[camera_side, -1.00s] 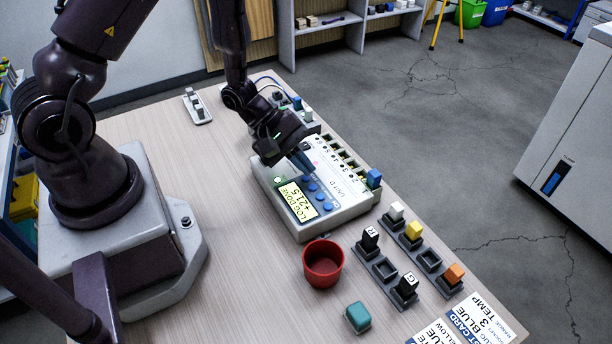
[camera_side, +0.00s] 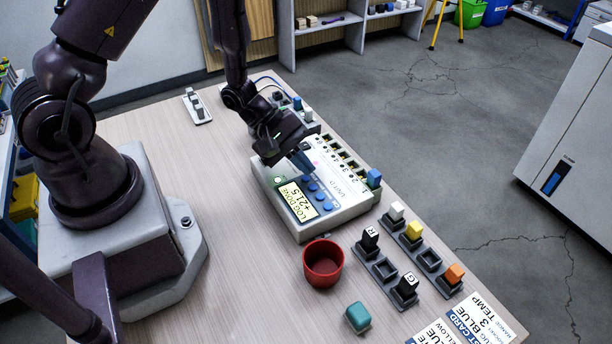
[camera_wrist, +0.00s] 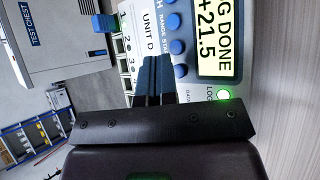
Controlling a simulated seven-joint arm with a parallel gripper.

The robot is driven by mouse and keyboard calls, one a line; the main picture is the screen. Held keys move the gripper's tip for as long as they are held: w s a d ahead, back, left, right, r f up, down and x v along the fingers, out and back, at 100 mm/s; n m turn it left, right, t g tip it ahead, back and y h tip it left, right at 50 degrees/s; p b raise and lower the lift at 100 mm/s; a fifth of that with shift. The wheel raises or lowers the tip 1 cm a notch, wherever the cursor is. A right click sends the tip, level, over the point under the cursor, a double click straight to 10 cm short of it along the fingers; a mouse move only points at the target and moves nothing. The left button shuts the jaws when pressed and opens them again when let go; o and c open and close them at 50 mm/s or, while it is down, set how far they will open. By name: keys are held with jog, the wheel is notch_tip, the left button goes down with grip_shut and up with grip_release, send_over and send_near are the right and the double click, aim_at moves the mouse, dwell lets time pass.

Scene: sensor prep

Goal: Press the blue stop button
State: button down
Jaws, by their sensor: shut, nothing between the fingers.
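The white instrument marked UNIT D (camera_side: 341,214) stands on the table, its display (camera_side: 297,201) reading LOG DONE and +21.5. Several round blue buttons (camera_side: 320,196) run in a row beside the display; they also show in the wrist view (camera_wrist: 177,47). I cannot read which one is the stop button. A green light (camera_side: 277,180) is lit by the display, also seen in the wrist view (camera_wrist: 223,95). My gripper (camera_side: 303,162) is shut and empty, its blue fingertips over the panel near the upper end of the button row. In the wrist view the fingers (camera_wrist: 154,75) hide part of the panel.
A red cup (camera_side: 323,264) and a teal block (camera_side: 358,317) stand in front of the instrument. Trays with black (camera_side: 370,239), yellow (camera_side: 413,231) and orange (camera_side: 455,273) plugs are at right. A blue plug (camera_side: 374,177) sits at the instrument's right edge.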

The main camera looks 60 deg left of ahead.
aim_at(304, 179)
jog(key=shift+f, duration=0.4)
jog(key=shift+f, duration=0.4)
dwell(0.6)
jog(key=shift+r, duration=0.85)
jog(key=shift+r, duration=2.5)
